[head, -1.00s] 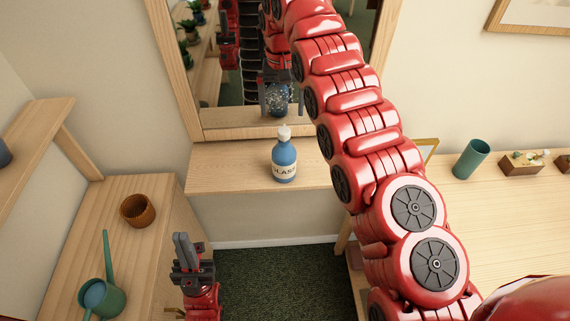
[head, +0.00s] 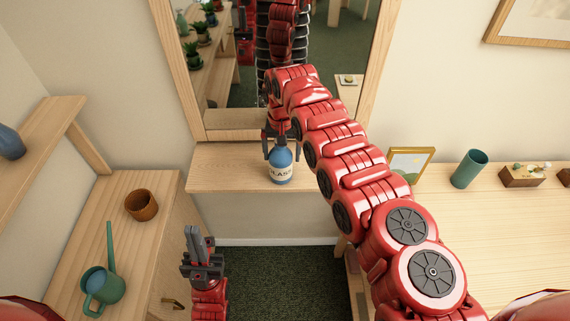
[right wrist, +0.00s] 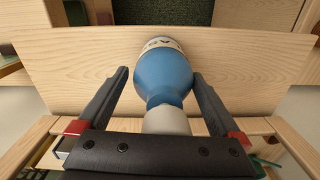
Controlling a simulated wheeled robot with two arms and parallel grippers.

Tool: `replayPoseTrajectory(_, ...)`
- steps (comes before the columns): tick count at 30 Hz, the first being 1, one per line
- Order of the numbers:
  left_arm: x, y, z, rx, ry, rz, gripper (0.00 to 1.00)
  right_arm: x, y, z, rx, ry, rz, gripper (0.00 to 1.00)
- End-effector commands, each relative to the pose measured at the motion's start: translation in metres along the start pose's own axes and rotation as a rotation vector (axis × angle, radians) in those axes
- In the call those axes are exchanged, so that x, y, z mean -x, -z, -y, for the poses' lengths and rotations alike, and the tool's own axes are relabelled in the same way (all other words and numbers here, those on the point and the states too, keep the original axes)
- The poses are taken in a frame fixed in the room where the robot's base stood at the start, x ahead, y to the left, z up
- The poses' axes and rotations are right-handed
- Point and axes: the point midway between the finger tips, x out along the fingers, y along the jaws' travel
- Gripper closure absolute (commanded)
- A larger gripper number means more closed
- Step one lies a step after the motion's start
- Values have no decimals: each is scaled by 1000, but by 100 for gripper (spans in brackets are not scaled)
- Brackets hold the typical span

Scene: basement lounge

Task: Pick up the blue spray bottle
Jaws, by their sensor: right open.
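The blue spray bottle (head: 282,172) stands upright on the wooden ledge below the mirror, its cream label facing me. It also shows in the right wrist view (right wrist: 163,77), with its pale top nearest the camera. My right gripper (head: 282,153) is open, pointing down over the bottle, and hides its top in the head view. In the right wrist view its fingers (right wrist: 160,74) lie on either side of the bottle; the right finger is very close to it, and contact is unclear. My left gripper (head: 198,232) is low at left, away from the bottle, its fingers seen close together.
The ledge (head: 225,170) is otherwise bare; the framed mirror (head: 225,85) stands behind it. A brown pot (head: 141,205) and green watering can (head: 104,288) are on the left counter. A small picture frame (head: 410,165) and teal cup (head: 469,168) are at right.

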Motion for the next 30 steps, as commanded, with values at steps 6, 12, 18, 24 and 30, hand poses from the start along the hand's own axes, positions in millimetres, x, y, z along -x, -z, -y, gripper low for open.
replayPoseTrajectory(6,0,0,0,0,0,0,100,0,0,0,0,-1,0,13)
replayPoseTrajectory(12,0,0,0,0,0,0,100,0,0,0,0,-1,-1,49)
replayPoseTrajectory(18,0,0,0,0,0,0,100,1,1,0,0,0,-2,85)
replayPoseTrajectory(24,0,0,0,0,0,0,100,1,1,0,0,0,-2,100)
replayPoseTrajectory(30,0,0,0,0,0,0,100,1,1,0,0,0,-3,100)
